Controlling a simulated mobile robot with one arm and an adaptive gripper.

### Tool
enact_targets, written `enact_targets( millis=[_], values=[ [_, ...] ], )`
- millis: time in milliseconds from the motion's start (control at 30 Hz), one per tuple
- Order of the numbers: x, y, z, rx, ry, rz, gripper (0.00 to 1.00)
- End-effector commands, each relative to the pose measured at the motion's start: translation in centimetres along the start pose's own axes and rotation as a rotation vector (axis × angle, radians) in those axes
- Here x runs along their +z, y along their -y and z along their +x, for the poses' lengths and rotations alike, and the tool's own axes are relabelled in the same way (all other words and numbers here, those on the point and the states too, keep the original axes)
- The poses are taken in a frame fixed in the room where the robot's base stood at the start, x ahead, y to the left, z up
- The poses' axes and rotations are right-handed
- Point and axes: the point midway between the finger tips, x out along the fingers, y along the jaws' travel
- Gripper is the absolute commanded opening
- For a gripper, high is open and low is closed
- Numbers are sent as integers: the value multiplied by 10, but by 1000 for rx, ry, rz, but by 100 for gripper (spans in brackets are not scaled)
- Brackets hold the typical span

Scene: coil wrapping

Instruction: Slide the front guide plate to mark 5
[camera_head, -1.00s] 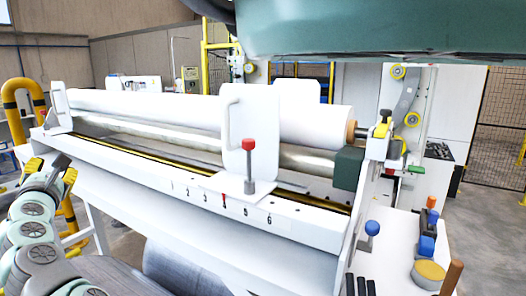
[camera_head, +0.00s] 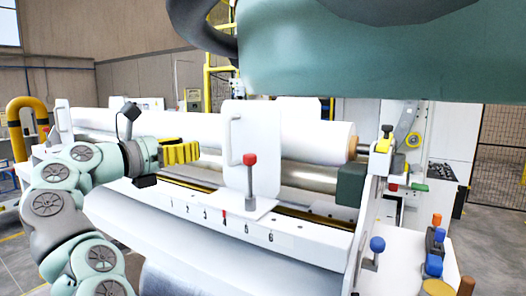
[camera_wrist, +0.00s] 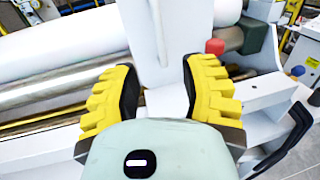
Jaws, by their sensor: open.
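The front guide plate (camera_head: 262,150) is a white upright plate with a loop handle (camera_head: 234,142) on its left side and a red-knobbed lever (camera_head: 250,160) at its foot. Its red pointer (camera_head: 224,214) stands between marks 3 and 5 on the numbered front rail (camera_head: 195,209), covering the mark there. My gripper (camera_head: 198,152) is open and empty, left of the plate in the head view. In the wrist view, the plate (camera_wrist: 158,30) shows between and beyond my open yellow fingers (camera_wrist: 157,72), with the red knob (camera_wrist: 215,46) to the right. Contact cannot be seen.
A long white roll (camera_head: 315,142) lies behind the plate, with a metal roller below it. A dark green block (camera_head: 350,185) sits at the rail's right end. A side shelf at right holds a blue knob (camera_head: 377,244) and several small items. The rail right of the plate is clear.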

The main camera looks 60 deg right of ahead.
Motion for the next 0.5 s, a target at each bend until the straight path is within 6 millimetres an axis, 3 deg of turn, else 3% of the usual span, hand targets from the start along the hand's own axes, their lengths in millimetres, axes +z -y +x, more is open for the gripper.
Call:
enact_targets(
  millis=[100,500],
  values=[
    [5,2,24,-6,-3,-1,43],
    [3,1,72,-2,-4,1,43]
  ],
)
